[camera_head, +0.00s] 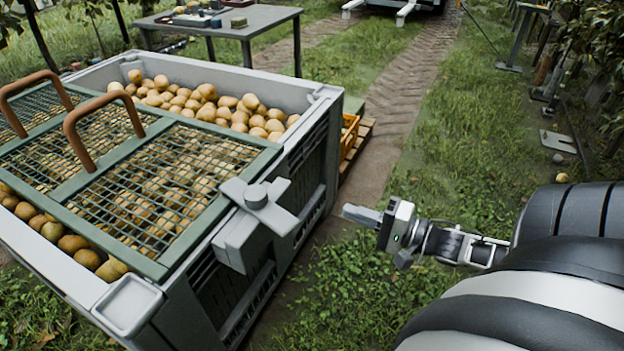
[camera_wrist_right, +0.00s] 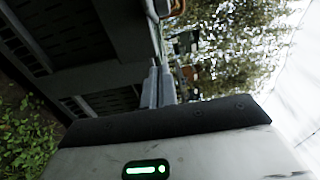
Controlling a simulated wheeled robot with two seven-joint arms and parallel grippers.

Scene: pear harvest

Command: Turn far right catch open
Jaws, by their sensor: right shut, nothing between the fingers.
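A grey catch (camera_head: 268,212) with a round knob on top sits on the right rim of the big grey bin (camera_head: 312,150). One arm of the catch reaches over the edge of the green mesh lid (camera_head: 165,262); it is the only catch I can make out. My right gripper (camera_head: 352,213) is shut and empty, apart from the catch, in the air to its right beside the bin wall. In the right wrist view its shut fingers (camera_wrist_right: 158,87) point along the dark bin side. My left gripper is not in view.
The bin is full of pears (camera_head: 200,105), and the lid has brown handles (camera_head: 95,118). An orange crate (camera_head: 349,135) on a pallet stands behind the bin. A grey table (camera_head: 225,28) is at the back.

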